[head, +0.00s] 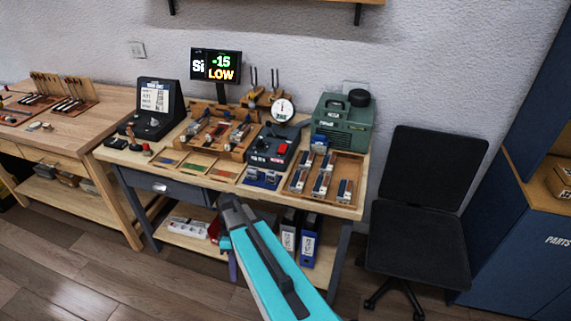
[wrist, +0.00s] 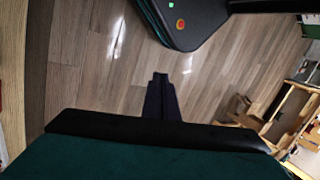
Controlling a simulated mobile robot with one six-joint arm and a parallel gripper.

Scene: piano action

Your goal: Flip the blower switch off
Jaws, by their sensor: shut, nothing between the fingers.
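A black unit (head: 270,152) with a red switch (head: 282,149) on its top sits near the middle of the workbench. I take the red switch to be the blower switch; its label is too small to read, and I cannot tell its position. A dial gauge (head: 282,108) stands just behind the unit. A green machine (head: 340,128) stands at the back right of the bench. My gripper (wrist: 160,77) shows in the wrist view, shut and empty, over bare floor. In the head view my arm is in front of the bench, and the gripper cannot be made out clearly.
A wooden tray (head: 352,165) of small parts lies at the bench's right front. A black chair (head: 425,190) stands to the right. A second wooden bench (head: 85,118) stands to the left. The floor in front is clear.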

